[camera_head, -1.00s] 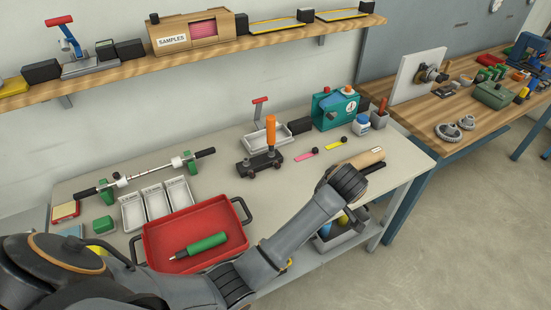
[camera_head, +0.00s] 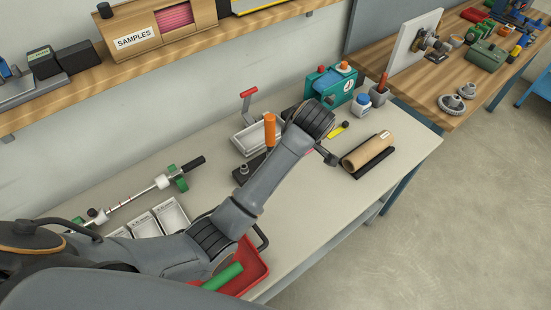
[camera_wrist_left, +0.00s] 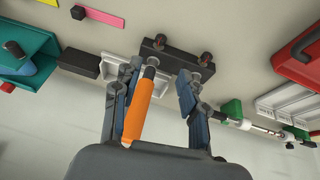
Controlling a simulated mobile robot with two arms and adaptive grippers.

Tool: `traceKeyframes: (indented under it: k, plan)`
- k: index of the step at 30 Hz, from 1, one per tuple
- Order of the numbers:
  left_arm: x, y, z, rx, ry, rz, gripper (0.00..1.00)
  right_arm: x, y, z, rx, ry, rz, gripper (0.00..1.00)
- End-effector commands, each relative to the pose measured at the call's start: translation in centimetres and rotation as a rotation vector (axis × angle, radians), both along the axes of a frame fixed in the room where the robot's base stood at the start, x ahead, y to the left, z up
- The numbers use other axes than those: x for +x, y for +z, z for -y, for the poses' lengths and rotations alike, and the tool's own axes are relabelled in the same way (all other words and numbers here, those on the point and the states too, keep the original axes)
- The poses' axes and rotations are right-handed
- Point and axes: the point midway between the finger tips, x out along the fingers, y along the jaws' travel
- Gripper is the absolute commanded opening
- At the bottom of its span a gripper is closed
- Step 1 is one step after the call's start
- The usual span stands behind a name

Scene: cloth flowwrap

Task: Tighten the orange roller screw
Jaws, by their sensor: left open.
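The orange handle (camera_head: 269,131) stands upright on a dark block on the table; in the wrist view the orange handle (camera_wrist_left: 138,108) has a metal shank leading to the dark block (camera_wrist_left: 176,57) with round knobs. My left gripper (camera_wrist_left: 161,76) is open. Its fingers appear on either side of the orange handle and shank in the wrist view; I cannot tell whether they touch. In the head view my left wrist hangs just right of the handle, and the fingers are mostly hidden. My right gripper is not in view.
A white tray with a red-handled tool (camera_head: 249,100) stands behind the handle. A teal machine (camera_head: 329,88) and a tan roll (camera_head: 367,150) are to the right. A red tray (camera_head: 254,272) lies partly under my arm. The table's front right is clear.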

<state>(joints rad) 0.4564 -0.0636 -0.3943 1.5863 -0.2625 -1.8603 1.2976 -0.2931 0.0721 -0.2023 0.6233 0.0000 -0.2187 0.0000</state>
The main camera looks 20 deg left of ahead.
Motion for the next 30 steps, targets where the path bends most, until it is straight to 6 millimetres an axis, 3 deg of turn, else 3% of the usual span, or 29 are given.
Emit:
traceKeyframes:
  k: [9,16,22,30]
  plan:
    - [1.6,-5.9,-2.0,0.004,0.002,-0.007,0.43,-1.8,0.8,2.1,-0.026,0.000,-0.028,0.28]
    - [2.8,-9.8,-3.0,0.001,0.001,-0.004,0.43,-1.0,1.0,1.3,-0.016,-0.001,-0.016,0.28]
    - [3.4,-11.4,-3.5,0.002,0.000,-0.001,0.43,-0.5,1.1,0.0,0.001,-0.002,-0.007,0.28]
    - [3.4,-11.7,-3.6,0.000,0.000,-0.001,0.43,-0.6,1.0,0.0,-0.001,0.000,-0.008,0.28]
